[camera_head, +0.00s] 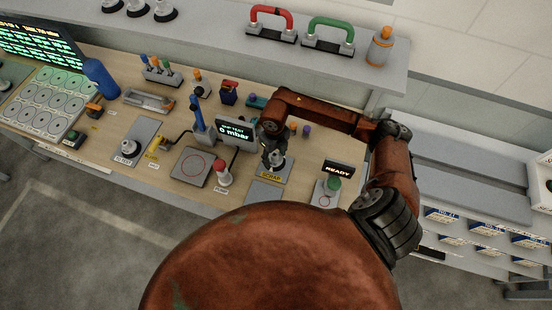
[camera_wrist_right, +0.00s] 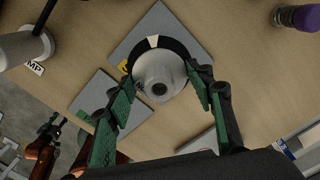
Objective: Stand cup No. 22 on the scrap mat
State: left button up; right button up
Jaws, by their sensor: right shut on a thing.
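A grey-white suction cup (camera_wrist_right: 147,68) with a black rim is between the fingers of my right gripper (camera_wrist_right: 165,97), which is shut on it. Its number is not legible. In the head view the cup (camera_head: 277,163) is over the grey mat (camera_head: 289,174) with a yellow label that seems to read SCRAP. The mat also shows under the cup in the right wrist view (camera_wrist_right: 150,27). I cannot tell whether the cup touches it. My left gripper seems to show small at the left of the right wrist view (camera_wrist_right: 50,128); its jaws are unclear.
A second grey mat (camera_head: 264,193) lies in front. A gauge screen (camera_head: 235,133) and a red-topped post (camera_head: 222,173) stand to the left. A green button unit (camera_head: 331,188) and a READY sign (camera_head: 338,169) are to the right. A shelf (camera_head: 230,42) runs behind.

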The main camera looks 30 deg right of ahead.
aim_at(276, 156)
jog(key=shift+w+d+f, duration=0.15)
jog(key=shift+d+f, duration=0.2)
jog(key=shift+f, duration=0.15)
notch_tip(276, 156, down, 2)
jog(key=shift+f+p, duration=0.2)
jog(key=shift+p, duration=0.4)
jog(key=shift+f, duration=0.35)
jog(key=o, duration=0.8)
jog(key=shift+f, duration=0.15)
jog(key=o, duration=0.5)
jog(key=shift+c, duration=0.2)
